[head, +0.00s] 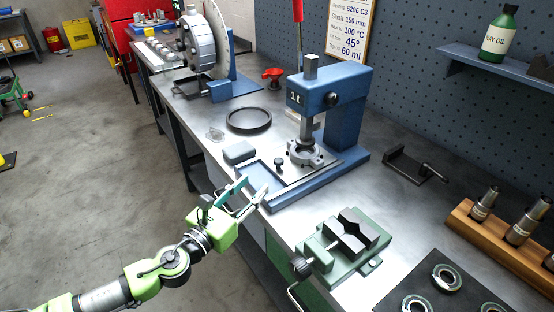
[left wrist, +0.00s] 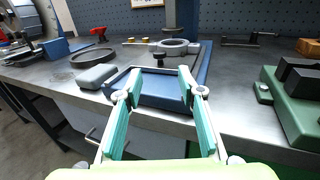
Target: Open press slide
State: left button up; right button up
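The blue press (head: 345,110) stands on the metal bench. Its slide is a flat grey plate (head: 308,172) in the blue base, carrying a round flanged housing (head: 304,152) under the ram. A small black knob (head: 279,163) stands on the slide's near-left end; it also shows in the left wrist view (left wrist: 158,59). The blue-edged tray area (head: 262,178) in front of the knob is empty. My left gripper (head: 254,186) is open and empty at the bench's front edge, with the knob beyond and between its fingertips in the left wrist view (left wrist: 158,88). My right gripper is out of view.
A grey block (head: 239,153) lies left of the press base, with a black ring (head: 249,120) behind it. A green vise (head: 345,245) stands to the right. A balancing stand with a large wheel (head: 203,45) is at the far left.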

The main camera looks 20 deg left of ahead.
aim_at(276, 162)
pick_arm(q)
jog(key=p+x, duration=0.2)
jog(key=x, duration=1)
jog(key=shift+w+a, duration=0.1)
jog(key=shift+w, duration=0.75)
jog(key=shift+c, duration=0.2)
grip_shut()
jog(key=shift+s+f, duration=0.1)
